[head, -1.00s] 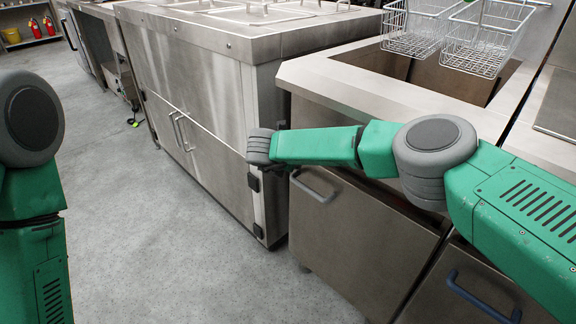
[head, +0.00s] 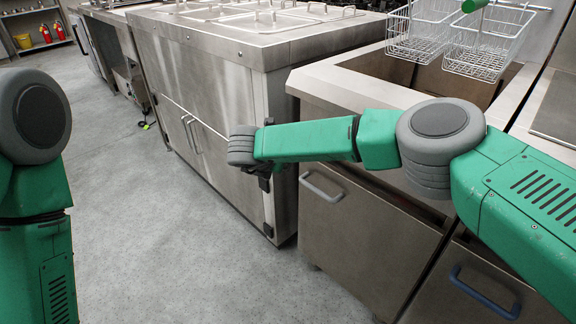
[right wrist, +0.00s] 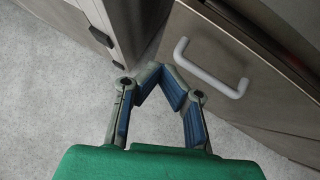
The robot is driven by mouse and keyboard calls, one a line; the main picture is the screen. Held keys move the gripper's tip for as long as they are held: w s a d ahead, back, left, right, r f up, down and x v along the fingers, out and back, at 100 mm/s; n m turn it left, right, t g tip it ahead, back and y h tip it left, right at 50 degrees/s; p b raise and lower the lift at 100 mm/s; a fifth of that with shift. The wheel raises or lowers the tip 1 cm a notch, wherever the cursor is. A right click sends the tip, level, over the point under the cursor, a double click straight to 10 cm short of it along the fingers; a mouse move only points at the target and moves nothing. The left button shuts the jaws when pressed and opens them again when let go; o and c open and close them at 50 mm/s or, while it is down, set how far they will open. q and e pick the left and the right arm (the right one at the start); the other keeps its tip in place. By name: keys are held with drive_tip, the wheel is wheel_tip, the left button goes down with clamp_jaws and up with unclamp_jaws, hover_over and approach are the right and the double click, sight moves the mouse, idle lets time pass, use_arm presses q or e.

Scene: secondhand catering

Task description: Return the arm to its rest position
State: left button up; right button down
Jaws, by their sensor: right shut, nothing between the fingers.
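My right arm (head: 310,140) reaches in from the right, its elbow bent in front of the fryer cabinet. My right gripper (right wrist: 163,78) is shut and empty in the right wrist view, its blue-padded fingers drawn together over the floor and cabinet fronts. In the head view only dark parts of the right gripper (head: 266,176) show below the wrist. It hangs in front of the steel counter's corner; I cannot tell the exact gap. My left arm (head: 38,200) stands at the left edge, and its gripper is out of view.
The fryer cabinet (head: 370,235) has a grey handle (head: 321,188) near my right gripper and a blue handle (head: 484,293). Two wire baskets (head: 485,45) hang over its basin. A steel counter (head: 215,90) stands behind. Grey floor (head: 190,240) is free at centre left.

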drive_tip(key=s+a+f+n+t+y+p, duration=0.25)
drive_tip(key=s+a+n, duration=0.35)
drive_tip(key=n, duration=0.7)
drive_tip(key=s+d+f+n+g+y+p, duration=0.1)
drive_tip(key=s+d+f+n+y, duration=0.1)
drive_tip(key=s+d+f+n, duration=0.4)
drive_tip(key=s+d+f+n+g+y, duration=0.1)
drive_tip(key=s+d+f+n, duration=0.15)
drive_tip(key=s+n, duration=0.65)
use_arm(q)
drive_tip(key=r, duration=0.2)
drive_tip(key=r+p, duration=0.1)
drive_tip(key=r, duration=0.1)
drive_tip(key=r+p, duration=0.1)
drive_tip(key=r, duration=0.1)
drive_tip(key=shift+a, duration=0.4)
use_arm(e)
drive_tip(key=s+d+n+g, duration=0.3)
drive_tip(key=s+d+n, duration=0.4)
drive_tip(key=s+d, duration=0.3)
drive_tip(key=s+d+r+n+g+h, duration=0.1)
drive_tip(key=s+d+n+g, duration=0.3)
drive_tip(key=s, duration=1.3)
drive_tip(key=d+n, duration=0.3)
drive_tip(key=d, duration=0.3)
drive_tip(key=shift+s+n, duration=0.15)
drive_tip(key=shift+n, duration=0.25)
